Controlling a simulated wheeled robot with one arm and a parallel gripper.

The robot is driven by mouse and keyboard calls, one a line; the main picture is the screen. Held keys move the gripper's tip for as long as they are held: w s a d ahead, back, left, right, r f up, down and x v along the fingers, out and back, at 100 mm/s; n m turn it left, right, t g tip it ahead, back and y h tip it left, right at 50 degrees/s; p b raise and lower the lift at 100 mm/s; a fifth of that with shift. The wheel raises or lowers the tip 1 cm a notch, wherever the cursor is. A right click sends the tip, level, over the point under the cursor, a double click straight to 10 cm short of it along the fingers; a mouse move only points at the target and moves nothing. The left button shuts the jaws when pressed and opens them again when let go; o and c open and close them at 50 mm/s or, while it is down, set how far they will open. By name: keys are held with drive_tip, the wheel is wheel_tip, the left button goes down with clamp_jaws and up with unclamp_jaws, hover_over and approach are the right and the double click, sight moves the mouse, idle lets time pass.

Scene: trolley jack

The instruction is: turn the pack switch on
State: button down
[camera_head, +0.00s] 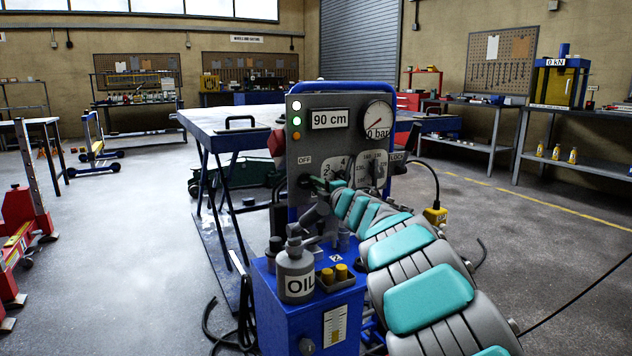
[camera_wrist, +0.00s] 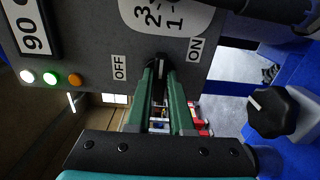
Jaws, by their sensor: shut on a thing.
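The pack switch (camera_wrist: 161,68) is a small dark knob with a pale line on the grey panel (camera_wrist: 90,50). The OFF label (camera_wrist: 119,68) and the ON label (camera_wrist: 195,50) stand on either side of it in the wrist view. My gripper (camera_wrist: 162,72) is shut on the switch, its green fingers along both sides. The pale line lies between the labels, and I cannot tell exactly which way the knob points. In the head view my gripper (camera_head: 318,184) is at the panel below the OFF label (camera_head: 304,161), and it largely hides the switch.
The panel carries white, green and orange lamps (camera_head: 297,120), a 90 cm display (camera_head: 331,119) and a 0 bar gauge (camera_head: 378,119). An oil bottle (camera_head: 296,272) stands on the blue cabinet (camera_head: 285,325) below. A black knob (camera_wrist: 270,108) is near the gripper. A lift table (camera_head: 215,120) stands behind.

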idle(0.3)
drive_tip(key=c, duration=0.8)
unclamp_jaws()
drive_tip(key=v, duration=0.7)
drive_tip(key=shift+s+d+b, duration=0.25)
drive_tip(key=shift+s+b, duration=0.05)
drive_tip(key=shift+b, duration=0.1)
drive_tip(key=shift+d, duration=0.1)
